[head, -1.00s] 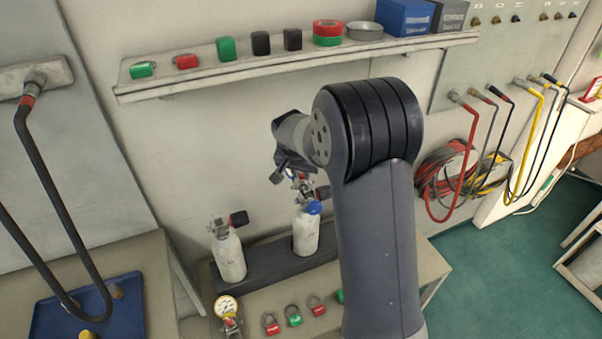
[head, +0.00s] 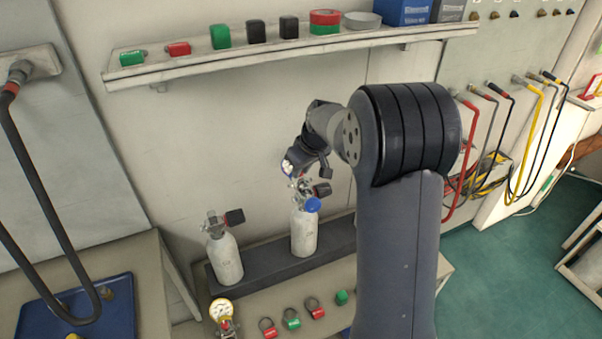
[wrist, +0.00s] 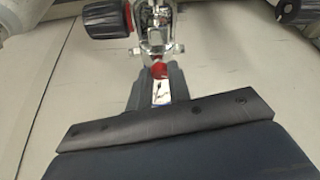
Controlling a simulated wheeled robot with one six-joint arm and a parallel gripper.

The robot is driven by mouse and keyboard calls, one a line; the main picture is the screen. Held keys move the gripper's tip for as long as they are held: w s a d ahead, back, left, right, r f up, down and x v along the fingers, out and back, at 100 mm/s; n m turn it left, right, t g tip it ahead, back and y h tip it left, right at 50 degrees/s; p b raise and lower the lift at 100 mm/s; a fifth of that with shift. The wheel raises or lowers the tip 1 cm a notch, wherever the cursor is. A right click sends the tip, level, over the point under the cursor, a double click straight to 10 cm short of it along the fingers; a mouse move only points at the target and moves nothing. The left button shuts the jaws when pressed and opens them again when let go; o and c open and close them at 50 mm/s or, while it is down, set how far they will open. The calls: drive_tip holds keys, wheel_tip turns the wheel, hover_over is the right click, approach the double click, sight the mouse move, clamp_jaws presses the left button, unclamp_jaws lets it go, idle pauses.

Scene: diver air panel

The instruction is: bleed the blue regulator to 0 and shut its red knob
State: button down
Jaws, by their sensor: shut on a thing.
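The blue regulator (head: 312,205) with its blue cap sits on top of the right-hand white cylinder (head: 304,236), which stands upright in the dark rack. Its black valve knob (head: 322,190) points right. My gripper (head: 296,172) is at the regulator's upper side, directly above the cylinder. In the wrist view, my gripper (wrist: 159,80) is shut on the red knob (wrist: 159,70), below the chrome valve body (wrist: 155,32). A black knob (wrist: 105,20) is at its left. A white, red and blue part shows between the fingers; I cannot read a gauge value.
A second white cylinder (head: 226,262) stands to the left in the same rack (head: 258,267). A gauge (head: 221,310) and several red and green padlocks lie on the bench. The shelf (head: 280,54) runs along the wall above my gripper.

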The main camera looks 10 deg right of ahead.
drive_tip(key=n+b, duration=0.1)
drive_tip(key=n, duration=0.1)
drive_tip(key=n+g+y+b, duration=0.1)
drive_tip(key=n, duration=0.1)
drive_tip(key=shift+w+d+n, duration=0.15)
drive_tip(key=shift+n, duration=0.15)
drive_tip(key=shift+w+d+n+g+y, duration=0.1)
drive_tip(key=shift+n+g+y, duration=0.25)
drive_tip(key=shift+n, duration=0.8)
drive_tip(key=shift+n+g+y, duration=0.25)
drive_tip(key=shift+n+g, duration=0.2)
drive_tip(key=shift+n, duration=0.7)
drive_tip(key=c, duration=1.3)
unclamp_jaws()
drive_tip(key=shift+r, duration=0.1)
drive_tip(key=w+v, duration=0.1)
drive_tip(key=v, duration=0.6)
drive_tip(key=shift+s+r+b, duration=0.15)
drive_tip(key=shift+s+b, duration=0.25)
drive_tip(key=shift+s, duration=0.05)
drive_tip(key=shift+d, duration=0.1)
